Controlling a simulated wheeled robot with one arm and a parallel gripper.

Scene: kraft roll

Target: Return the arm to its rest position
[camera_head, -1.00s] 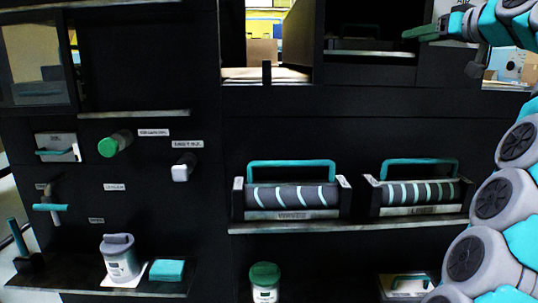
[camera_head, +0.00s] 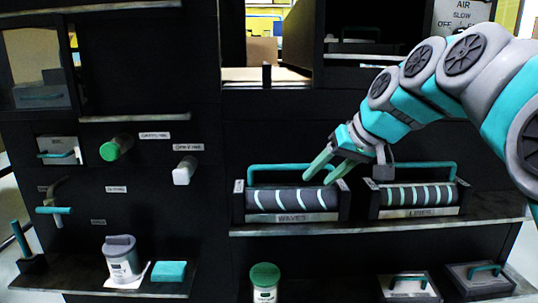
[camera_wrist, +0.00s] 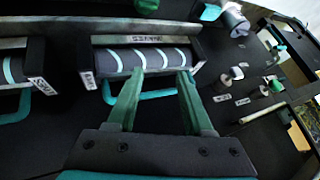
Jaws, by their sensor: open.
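My gripper (camera_head: 327,170) is open and empty in the head view, with its two green fingers apart. It is in front of the right part of the roller labelled WAVES (camera_head: 292,198), which sits in its holder on the shelf. In the wrist view the open fingers (camera_wrist: 160,95) point toward the same striped roller (camera_wrist: 147,60) and its teal handle (camera_wrist: 150,96). I cannot tell whether the fingers touch the handle. My arm reaches in from the right and hides part of the wall behind it.
A second roller labelled LINES (camera_head: 420,194) sits to the right on the same shelf (camera_head: 390,225). Below are a green-lidded jar (camera_head: 264,282) and flat blocks with teal handles (camera_head: 408,286). At left are wall knobs (camera_head: 116,148), a grey-lidded tub (camera_head: 122,260) and a teal block (camera_head: 168,271).

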